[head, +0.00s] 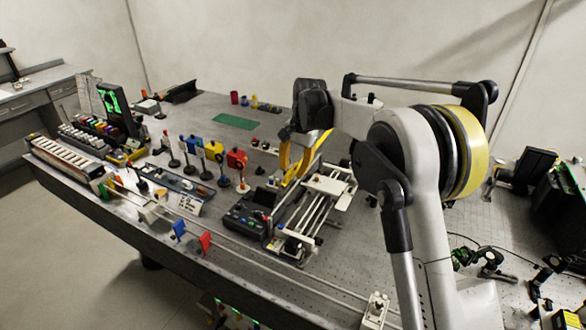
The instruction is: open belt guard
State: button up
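A yellow part (309,160), which looks like the belt guard, stands at the rear left end of a pale linear rail stage (325,187) on the bench. It rises at a slant, and I cannot tell whether it is open or closed. My gripper (290,142) hangs from my dark wrist just above and at the left of this yellow part. A curved yellow piece shows just below my gripper; I cannot tell whether it touches the gripper. My fingers are too small and overlapped to show their opening.
A dark control box (248,216) stands at the left of the stage. Coloured optics on posts, such as a red one (237,159), stand further left. A green mat (235,121) lies behind. A long rail with blue (179,230) and red (205,243) plates runs along the front edge.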

jog(key=shift+r, duration=0.1)
jog(key=v, duration=1.2)
jog(key=shift+a, duration=0.1)
